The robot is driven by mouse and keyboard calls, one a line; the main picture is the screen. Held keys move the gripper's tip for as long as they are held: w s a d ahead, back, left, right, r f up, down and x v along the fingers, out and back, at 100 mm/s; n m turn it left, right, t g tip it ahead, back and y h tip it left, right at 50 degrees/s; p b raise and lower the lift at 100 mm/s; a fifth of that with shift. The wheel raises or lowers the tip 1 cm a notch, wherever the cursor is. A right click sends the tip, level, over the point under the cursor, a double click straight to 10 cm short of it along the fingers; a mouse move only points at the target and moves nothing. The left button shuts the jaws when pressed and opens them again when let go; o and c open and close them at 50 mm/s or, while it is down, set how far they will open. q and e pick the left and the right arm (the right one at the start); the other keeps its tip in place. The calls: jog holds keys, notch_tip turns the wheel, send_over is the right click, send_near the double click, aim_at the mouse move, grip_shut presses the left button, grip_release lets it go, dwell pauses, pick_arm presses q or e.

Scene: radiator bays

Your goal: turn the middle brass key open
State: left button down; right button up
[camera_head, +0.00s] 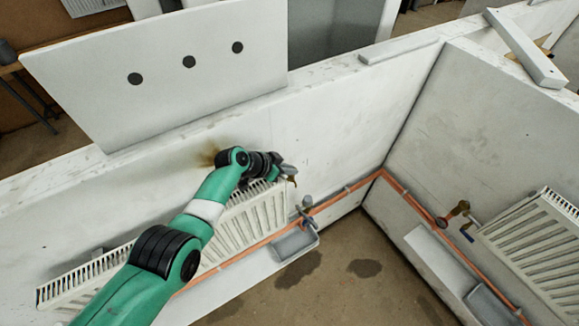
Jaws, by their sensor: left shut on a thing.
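My left arm comes in from the lower left, and its gripper (285,172) is at the upper right corner of the white radiator (255,215) on the long wall. The gripper is shut on a small brass key (292,181), of which only a bit shows below the fingertips. The fingers hide the rest, so I cannot tell how far the key is turned. My right gripper is not in view.
Copper pipes (345,192) run low along both walls. A grey valve (307,205) stands above a grey tray (294,243) below the gripper. A white panel with dark round holes (210,90) leans above the wall. The brown floor has dark wet patches (365,268).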

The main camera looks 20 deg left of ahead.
pick_arm(q)
jog(key=n+p, duration=0.1)
jog(key=n+y+p, duration=0.1)
jog(key=y+p, duration=0.1)
jog(key=p, duration=0.1)
jog(key=shift+s+d+r+n+t, duration=0.1)
jog(key=shift+d+r+n+t, duration=0.15)
jog(key=shift+n+t, duration=0.15)
jog(key=shift+f+n+y+p, duration=0.15)
jog(key=shift+n+y+p, duration=0.5)
jog(key=shift+n, duration=0.25)
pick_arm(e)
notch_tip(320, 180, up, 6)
pick_arm(q)
jog(key=shift+f+n+y, duration=0.1)
jog(key=shift+n+y, duration=0.3)
jog(key=shift+y, duration=0.05)
jog(key=shift+d+n+y+b, duration=0.1)
jog(key=shift+n+y+b, duration=0.25)
jog(key=shift+n, duration=0.15)
jog(key=n+y+b, duration=0.2)
jog(key=n+b, duration=0.1)
jog(key=shift+f, duration=0.25)
jog(key=shift+r+n+g+y+b, duration=0.1)
jog(key=shift+n+g+y+b, duration=0.2)
jog(key=shift+n+y+b, duration=0.7)
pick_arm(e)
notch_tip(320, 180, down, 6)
